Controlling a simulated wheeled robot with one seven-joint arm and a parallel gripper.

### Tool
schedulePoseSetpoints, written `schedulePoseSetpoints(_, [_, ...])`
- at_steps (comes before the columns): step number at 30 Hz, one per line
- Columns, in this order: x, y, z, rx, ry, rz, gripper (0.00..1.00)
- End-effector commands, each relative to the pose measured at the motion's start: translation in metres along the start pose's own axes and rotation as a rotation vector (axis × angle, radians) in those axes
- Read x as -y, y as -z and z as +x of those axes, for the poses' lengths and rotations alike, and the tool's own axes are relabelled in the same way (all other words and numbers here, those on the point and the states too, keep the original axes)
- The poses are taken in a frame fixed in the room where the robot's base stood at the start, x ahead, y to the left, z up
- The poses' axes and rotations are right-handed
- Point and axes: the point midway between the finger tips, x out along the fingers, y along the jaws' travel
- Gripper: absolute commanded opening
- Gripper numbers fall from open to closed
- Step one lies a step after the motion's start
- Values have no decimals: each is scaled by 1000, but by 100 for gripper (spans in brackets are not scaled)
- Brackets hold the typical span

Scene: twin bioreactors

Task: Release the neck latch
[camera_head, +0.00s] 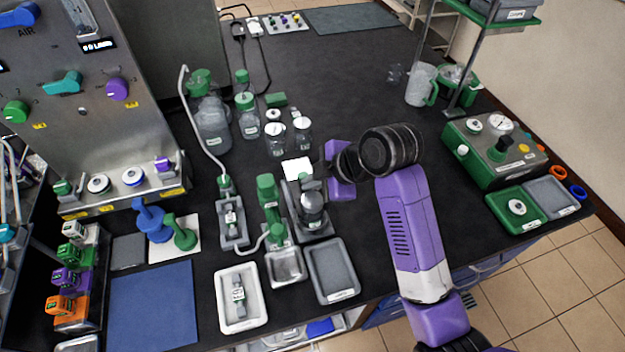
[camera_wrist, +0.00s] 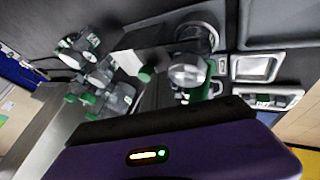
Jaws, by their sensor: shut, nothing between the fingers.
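A small clear vessel with a dark collar (camera_head: 313,206) stands upright in a grey holder (camera_head: 318,234), with a green-handled piece (camera_head: 268,196) at its left. I cannot make out a neck latch for certain; any latch here is too small or hidden. My gripper (camera_head: 338,172) is shut and empty, just above and to the right of the vessel, apart from it in the head view. In the wrist view, a rounded clear vessel (camera_wrist: 188,75) shows beyond my purple gripper body, with green parts beside it. My fingertips are not clearly seen.
Several glass bottles (camera_head: 211,128) with green caps stand behind left. Grey trays (camera_head: 334,290) and a white tray (camera_head: 224,321) lie in front. A green instrument box (camera_head: 482,163) stands at right. The black bench (camera_head: 352,75) behind my gripper is mostly clear.

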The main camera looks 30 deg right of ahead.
Motion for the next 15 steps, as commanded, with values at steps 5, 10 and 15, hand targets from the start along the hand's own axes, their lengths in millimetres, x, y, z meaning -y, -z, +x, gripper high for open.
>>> schedulePoseSetpoints(5, [-12, 0, 6, 0, -2, -1, 0])
schedulePoseSetpoints(10, [-37, 0, 20, -1, 0, -2, 0])
schedulePoseSetpoints(15, [-50, 0, 26, -1, -1, -1, 0])
